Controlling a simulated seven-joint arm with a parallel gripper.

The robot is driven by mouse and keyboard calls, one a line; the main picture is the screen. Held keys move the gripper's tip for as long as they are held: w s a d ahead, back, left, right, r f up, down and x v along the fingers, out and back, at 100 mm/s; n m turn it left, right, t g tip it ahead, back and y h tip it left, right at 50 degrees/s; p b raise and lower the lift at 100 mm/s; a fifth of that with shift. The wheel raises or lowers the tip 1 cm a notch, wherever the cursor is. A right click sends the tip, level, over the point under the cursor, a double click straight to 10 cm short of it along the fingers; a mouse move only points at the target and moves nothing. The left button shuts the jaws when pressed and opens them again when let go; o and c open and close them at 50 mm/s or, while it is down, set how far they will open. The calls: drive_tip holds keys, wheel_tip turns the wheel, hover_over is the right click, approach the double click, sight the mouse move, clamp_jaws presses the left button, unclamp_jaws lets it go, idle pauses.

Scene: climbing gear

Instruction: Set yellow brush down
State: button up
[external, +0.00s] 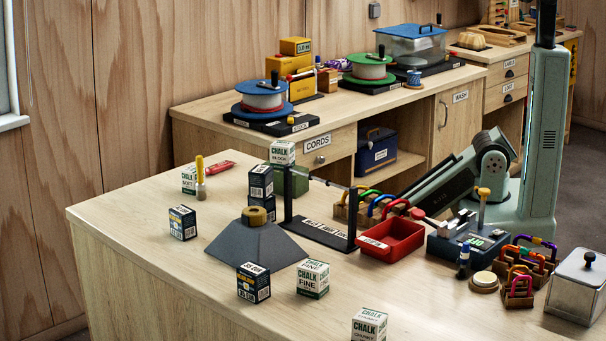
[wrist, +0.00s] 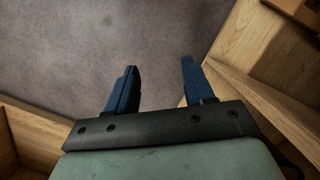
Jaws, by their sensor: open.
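A brush with a yellow handle (external: 199,166) stands upright on the far left part of the front bench, its greyish end down. It is beside a chalk box and close to a red object (external: 220,167) lying flat. My gripper (wrist: 155,85) shows in the wrist view with its two blue fingers apart and nothing between them. It is over the grey floor, between wooden furniture edges. In the external view my forearm reaches down to the left behind the front bench's gear, and the gripper itself is hidden. The brush is not in the wrist view.
Chalk and dark boxes (external: 183,223) stand around a dark sloped block (external: 254,243). A black frame (external: 321,233), red tray (external: 391,240), carabiner racks and a metal tin (external: 578,286) fill the right. The front left bench top is clear.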

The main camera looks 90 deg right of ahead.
drive_tip(key=s+a+n+g, duration=0.1)
drive_tip(key=s+a+g, duration=0.1)
drive_tip(key=s, duration=0.7)
drive_tip(key=s+a+n+g, duration=0.1)
drive_tip(key=s+a+g, duration=0.1)
drive_tip(key=s, duration=0.7)
drive_tip(key=shift+s+f+h, duration=0.25)
drive_tip(key=shift+f+h, duration=0.05)
drive_tip(key=shift+f, duration=0.1)
drive_tip(key=shift+o, duration=0.3)
drive_tip(key=shift+a, duration=0.1)
